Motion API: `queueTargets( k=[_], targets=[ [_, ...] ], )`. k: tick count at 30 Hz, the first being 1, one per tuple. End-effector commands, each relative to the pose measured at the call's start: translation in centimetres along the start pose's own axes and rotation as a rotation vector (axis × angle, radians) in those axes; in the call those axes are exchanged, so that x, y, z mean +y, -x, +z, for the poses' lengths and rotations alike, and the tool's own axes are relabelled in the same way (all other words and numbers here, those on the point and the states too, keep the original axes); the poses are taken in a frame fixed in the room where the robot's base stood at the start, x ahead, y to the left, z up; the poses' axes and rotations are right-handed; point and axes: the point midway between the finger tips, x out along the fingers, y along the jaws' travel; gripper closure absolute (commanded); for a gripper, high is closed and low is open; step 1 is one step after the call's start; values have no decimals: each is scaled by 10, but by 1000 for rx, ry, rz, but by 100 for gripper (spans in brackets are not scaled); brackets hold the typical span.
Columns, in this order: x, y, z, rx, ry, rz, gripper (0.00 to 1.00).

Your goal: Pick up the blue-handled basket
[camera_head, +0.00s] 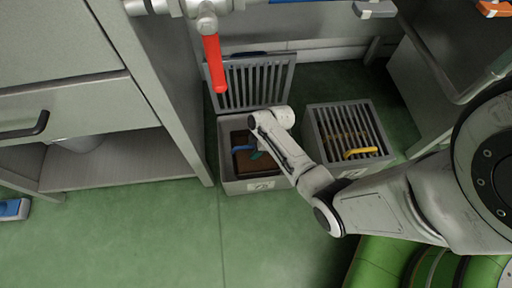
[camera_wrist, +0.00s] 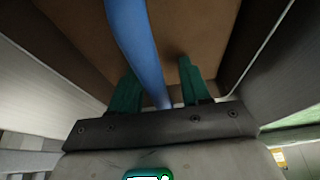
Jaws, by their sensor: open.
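The basket (camera_head: 246,164) is brown and sits inside an open grey crate (camera_head: 226,180) on the floor. Its blue handle (camera_head: 240,149) shows at the left of my gripper (camera_head: 257,155), which reaches down into the crate. In the wrist view the blue handle (camera_wrist: 137,40) runs between the two green fingers of my gripper (camera_wrist: 158,70), which are open with gaps on either side. The brown surface of the basket (camera_wrist: 205,30) fills the background there. In the head view my wrist hides the right part of the basket.
The crate's slatted lid (camera_head: 250,83) stands raised at the back. A second crate (camera_head: 323,158) with a closed slatted lid and yellow handle (camera_head: 361,152) stands right. A grey cabinet (camera_head: 105,170) is close on the left. A red lever (camera_head: 215,64) hangs above. Green floor in front is clear.

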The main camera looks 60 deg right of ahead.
Motion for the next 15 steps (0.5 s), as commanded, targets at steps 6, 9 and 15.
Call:
queueTargets(
  k=[6,9,15],
  targets=[
    [0,-3,1,0,0,0,53],
    [0,-3,1,0,0,0,53],
    [0,-3,1,0,0,0,58]
  ],
)
